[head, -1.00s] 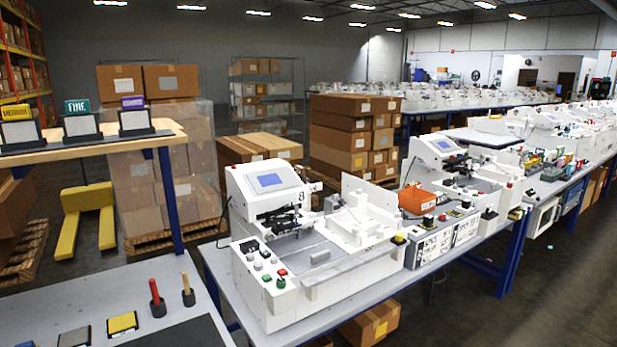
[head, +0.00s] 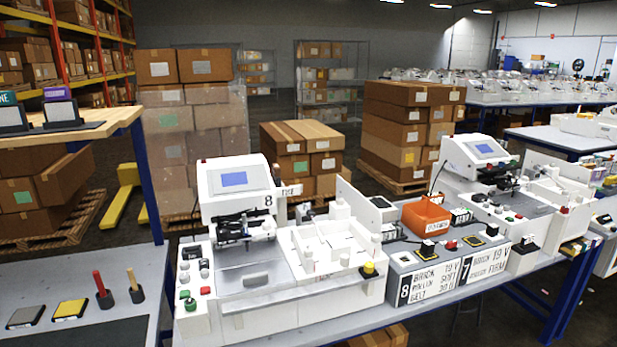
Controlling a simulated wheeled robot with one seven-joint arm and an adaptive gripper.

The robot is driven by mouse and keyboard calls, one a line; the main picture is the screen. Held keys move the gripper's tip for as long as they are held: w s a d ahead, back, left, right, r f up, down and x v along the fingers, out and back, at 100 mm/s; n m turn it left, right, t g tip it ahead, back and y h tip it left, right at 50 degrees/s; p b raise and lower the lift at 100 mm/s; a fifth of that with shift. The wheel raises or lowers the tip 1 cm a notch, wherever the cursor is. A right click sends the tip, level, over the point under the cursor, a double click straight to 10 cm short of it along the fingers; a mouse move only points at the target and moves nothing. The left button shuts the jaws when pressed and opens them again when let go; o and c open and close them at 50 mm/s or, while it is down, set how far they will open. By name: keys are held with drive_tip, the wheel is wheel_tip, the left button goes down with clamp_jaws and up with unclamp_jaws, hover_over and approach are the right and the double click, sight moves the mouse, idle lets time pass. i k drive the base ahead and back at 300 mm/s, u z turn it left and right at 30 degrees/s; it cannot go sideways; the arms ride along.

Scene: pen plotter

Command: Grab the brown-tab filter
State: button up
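I cannot make out a brown-tab filter in the head view. On the wooden shelf at the left stand framed panels with coloured tabs. My gripper is not in view.
White machine 8 (head: 232,180) stands on the bench in the middle. An orange bin (head: 425,217) is right of it. A grey pad (head: 25,317), a yellow pad (head: 70,309), a red peg (head: 99,282) and a tan peg (head: 132,279) are on the left table.

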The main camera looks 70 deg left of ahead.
sight(276, 168)
drive_tip(key=z, duration=0.1)
drive_tip(key=i, duration=0.15)
drive_tip(key=u, duration=2.75)
